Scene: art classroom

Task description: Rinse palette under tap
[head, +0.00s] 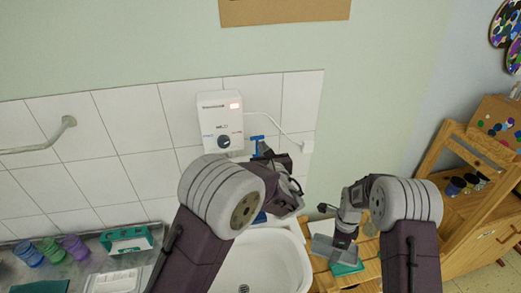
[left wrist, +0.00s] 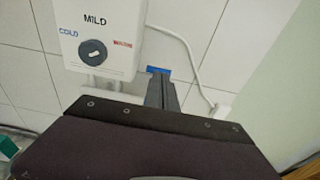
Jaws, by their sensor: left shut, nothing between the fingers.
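The tap's blue lever (head: 257,141) shows below the white water heater (head: 220,120), close to my left gripper (head: 264,152). My left gripper is shut and empty. In the left wrist view its fingers (left wrist: 161,92) overlap a blue part (left wrist: 158,70); I cannot tell whether they touch it. The tap spout is hidden behind my left arm. The white basin (head: 275,262) is below. My right gripper (head: 343,242) points down over a grey and green object (head: 346,268); I cannot tell whether it holds it. No palette shows clearly at the sink.
A slatted wooden stand (head: 368,272) is right of the basin. A wooden shelf unit (head: 470,215) stands further right, with a paint-spotted board (head: 495,122) on it. Colourful palettes (head: 506,25) hang at upper right. Several cups (head: 50,249) and a green-white box (head: 127,240) stand left.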

